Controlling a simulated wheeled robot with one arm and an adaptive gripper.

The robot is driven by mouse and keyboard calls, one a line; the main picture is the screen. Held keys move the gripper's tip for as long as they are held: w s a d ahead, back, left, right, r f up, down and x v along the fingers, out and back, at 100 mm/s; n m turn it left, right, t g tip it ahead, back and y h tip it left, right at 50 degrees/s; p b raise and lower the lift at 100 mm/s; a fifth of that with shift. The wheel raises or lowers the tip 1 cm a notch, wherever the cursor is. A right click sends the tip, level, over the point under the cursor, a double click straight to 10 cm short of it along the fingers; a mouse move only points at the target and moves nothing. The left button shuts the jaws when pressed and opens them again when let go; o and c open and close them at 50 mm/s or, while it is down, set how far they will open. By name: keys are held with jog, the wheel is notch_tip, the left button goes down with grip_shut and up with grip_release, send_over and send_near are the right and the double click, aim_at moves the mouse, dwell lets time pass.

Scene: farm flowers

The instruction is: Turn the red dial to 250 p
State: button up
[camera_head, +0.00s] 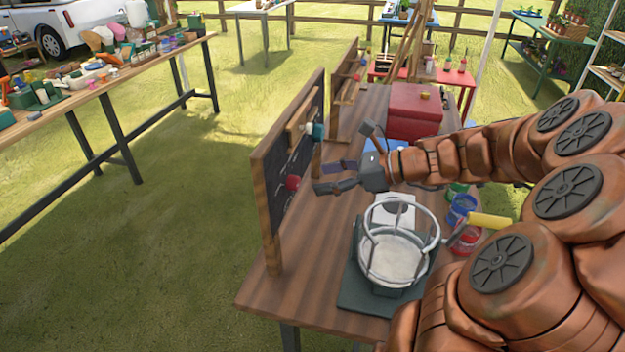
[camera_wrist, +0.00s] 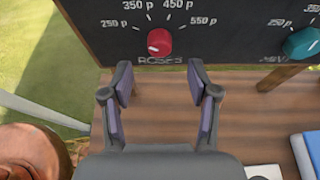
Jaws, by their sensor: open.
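The red dial (camera_wrist: 159,41) is mounted on a black board (camera_wrist: 225,30) above the label "ROSES", ringed by the marks 250 p, 350 p, 450 p and 550 p. A light pointer mark shows on the dial's lower left side, below the 250 p mark. The red dial also shows in the head view (camera_head: 292,183) on the board's face. My gripper (camera_wrist: 160,88) is open and empty, its two fingers apart just short of the dial and below it in the picture. In the head view my gripper (camera_head: 318,177) points left at the board, close to the dial but apart from it.
A teal dial (camera_wrist: 302,43) sits to the right on the same board. The wooden table (camera_head: 300,270) below holds a scale with a caged bowl (camera_head: 395,258), paint pots (camera_head: 462,210) and a red box (camera_head: 415,110). Grass lies open left of the board.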

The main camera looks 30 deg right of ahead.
jog(key=v, duration=0.6)
dwell(0.5)
jog(key=s+a+f+n+g+h+p, duration=0.1)
jog(key=s+a+f+n+g, duration=0.1)
jog(key=s+a+n+g, duration=0.5)
jog(key=a+f+n+g, duration=0.25)
jog(key=a+n, duration=0.35)
jog(key=a, duration=0.5)
jog(key=s+f+n+g+h+p, duration=0.1)
jog(key=s+f+n+g+h, duration=0.1)
jog(key=s+n+h, duration=0.6)
jog(key=shift+s+f+n, duration=0.6)
jog(key=shift+s+n, duration=2.25)
jog(key=shift+n, duration=0.15)
jog(key=shift+d, duration=0.15)
